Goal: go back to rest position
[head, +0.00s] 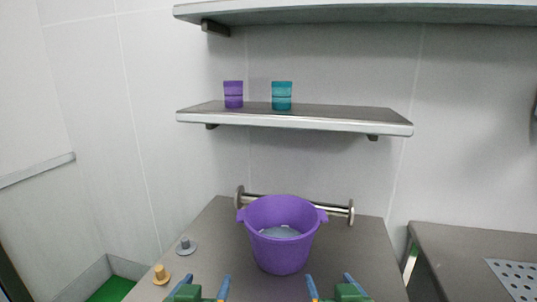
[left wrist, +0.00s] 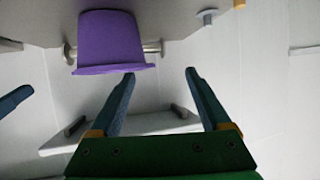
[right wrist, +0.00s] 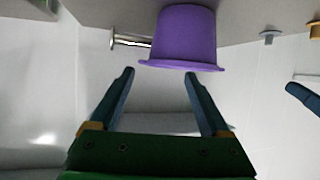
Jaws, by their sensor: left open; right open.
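My left gripper (head: 202,290) is at the bottom of the head view, in front of and to the left of a purple bucket. Its two blue fingers are apart and empty, as the left wrist view (left wrist: 160,72) also shows. My right gripper (head: 333,288) is at the bottom, to the right of the bucket, with its fingers apart and empty, as in the right wrist view (right wrist: 160,72). The purple bucket (head: 280,255) stands upright on the grey table, with something greyish inside. Neither gripper touches it. It also shows in the left wrist view (left wrist: 108,40) and the right wrist view (right wrist: 185,35).
A metal rail (head: 340,209) runs behind the bucket. A grey knob (head: 186,245) and an orange knob (head: 160,273) sit on the table's left. A shelf (head: 350,119) holds purple (head: 233,95) and teal (head: 281,95) cups. A second table (head: 460,250) stands right.

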